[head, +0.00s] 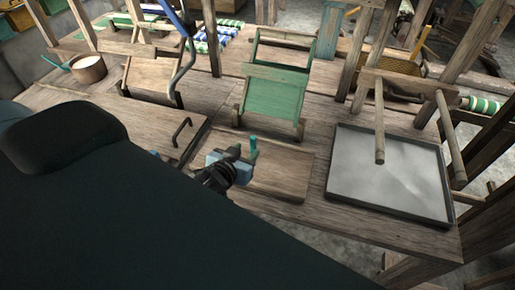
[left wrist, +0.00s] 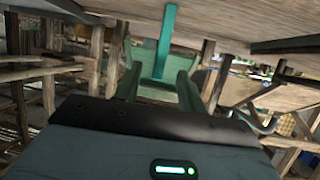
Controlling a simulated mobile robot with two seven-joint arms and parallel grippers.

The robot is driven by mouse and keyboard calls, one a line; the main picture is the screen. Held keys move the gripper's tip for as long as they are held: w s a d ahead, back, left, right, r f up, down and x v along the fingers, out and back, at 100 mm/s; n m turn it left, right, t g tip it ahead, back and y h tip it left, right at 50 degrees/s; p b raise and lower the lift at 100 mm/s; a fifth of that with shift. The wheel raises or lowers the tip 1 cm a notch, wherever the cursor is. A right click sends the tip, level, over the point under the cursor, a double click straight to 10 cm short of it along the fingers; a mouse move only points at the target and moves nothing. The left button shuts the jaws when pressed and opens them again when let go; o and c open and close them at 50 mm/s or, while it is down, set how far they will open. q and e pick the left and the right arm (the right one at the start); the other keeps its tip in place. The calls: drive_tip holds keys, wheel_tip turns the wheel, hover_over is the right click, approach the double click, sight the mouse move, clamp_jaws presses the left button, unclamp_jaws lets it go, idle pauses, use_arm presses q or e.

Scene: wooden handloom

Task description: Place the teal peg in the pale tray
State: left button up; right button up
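The teal peg (head: 253,147) stands upright at the tip of my left gripper (head: 242,164), over the near part of a wooden board. It also shows in the left wrist view (left wrist: 161,48), slightly tilted in front of the gripper body. The fingers and the peg's lower end are partly hidden, so I cannot tell whether the gripper is closed on it. The pale tray (head: 385,190) lies to the right, with a dark rim and a bare grey-white floor. My right gripper is not in view.
The wooden board (head: 285,175) lies under and beside my left gripper. A green frame (head: 272,92) stands behind it. A wooden bar (head: 379,125) slants over the tray's far part, with another post (head: 451,135) by its right side. A bent dark handle (head: 181,131) is left.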

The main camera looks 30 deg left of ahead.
sight(252, 144)
use_arm(q)
drive_tip(key=shift+p+x, duration=0.3)
drive_tip(key=shift+x, duration=3.6)
drive_tip(key=shift+r, duration=0.2)
drive_tip(key=shift+c, duration=0.3)
clamp_jaws()
